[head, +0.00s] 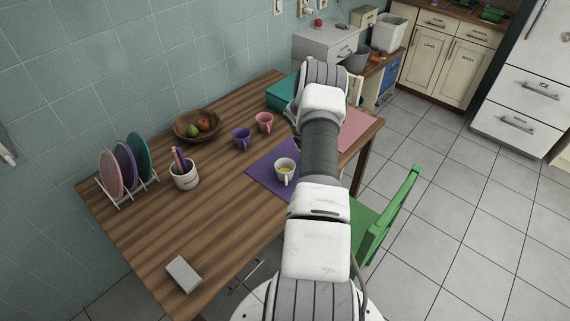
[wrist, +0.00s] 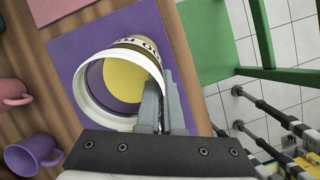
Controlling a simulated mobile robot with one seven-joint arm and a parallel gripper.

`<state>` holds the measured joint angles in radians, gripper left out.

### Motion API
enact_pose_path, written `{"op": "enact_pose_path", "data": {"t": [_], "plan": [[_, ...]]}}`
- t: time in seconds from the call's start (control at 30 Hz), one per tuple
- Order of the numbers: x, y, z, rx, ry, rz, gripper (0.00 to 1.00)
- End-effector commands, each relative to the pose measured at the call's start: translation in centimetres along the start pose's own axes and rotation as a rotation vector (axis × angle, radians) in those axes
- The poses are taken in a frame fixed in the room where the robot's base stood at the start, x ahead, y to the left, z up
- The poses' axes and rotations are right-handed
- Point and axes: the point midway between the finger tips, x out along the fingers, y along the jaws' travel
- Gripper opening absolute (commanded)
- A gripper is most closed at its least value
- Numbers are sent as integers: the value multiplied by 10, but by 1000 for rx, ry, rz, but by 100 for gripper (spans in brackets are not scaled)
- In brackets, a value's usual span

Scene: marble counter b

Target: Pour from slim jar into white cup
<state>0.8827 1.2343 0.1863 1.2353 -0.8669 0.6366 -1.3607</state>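The white cup (head: 285,164) stands upright on the purple mat (head: 262,182), with something yellow inside and its handle toward me. In the head view my arm hides the jar and most of the gripper. I cannot tell how far the jar tilts.
A purple mug (head: 241,138) and a pink mug (head: 264,122) stand left of the mat. A fruit bowl (head: 181,133), utensil crock (head: 184,178) and plate rack (head: 126,190) are farther left. A green chair (head: 388,222) stands at the right edge. The front-left tabletop is mostly clear.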

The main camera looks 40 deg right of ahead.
Motion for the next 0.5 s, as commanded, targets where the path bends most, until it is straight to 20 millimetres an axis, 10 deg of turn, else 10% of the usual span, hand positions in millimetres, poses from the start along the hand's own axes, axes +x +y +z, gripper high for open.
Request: {"op": "enact_pose_path", "data": {"t": [0.5], "plan": [[1, -2, -26, -4, -260, 37, 0]]}}
